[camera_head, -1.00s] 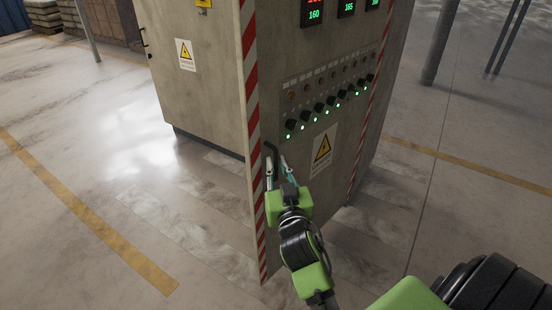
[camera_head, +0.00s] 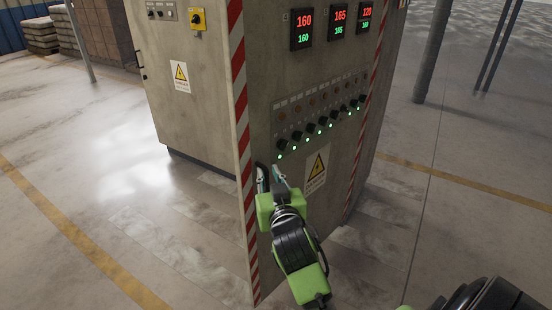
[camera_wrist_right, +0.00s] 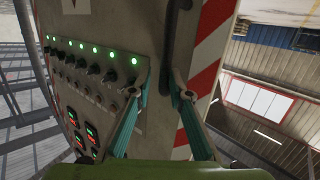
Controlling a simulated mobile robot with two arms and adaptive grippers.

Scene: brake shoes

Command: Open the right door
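The right door (camera_head: 300,85) is a grey panel with red-white striped edges, displays and a row of knobs. Its lower left edge stands out in front of the cabinet's left part, with floor showing beside it. A black upright handle (camera_head: 261,171) is near its left edge; it also shows in the right wrist view (camera_wrist_right: 172,35). My right gripper (camera_head: 270,178) is at the handle. In the right wrist view its teal fingers (camera_wrist_right: 157,80) are apart, with the handle between them, closer to the right finger. Contact cannot be told. My left gripper is not in view.
The cabinet's left front (camera_head: 185,110) carries a warning sign and a yellow switch (camera_head: 197,19). Grey posts (camera_head: 437,50) stand at the back right. The floor left of the door (camera_head: 90,200) is clear, with a yellow line.

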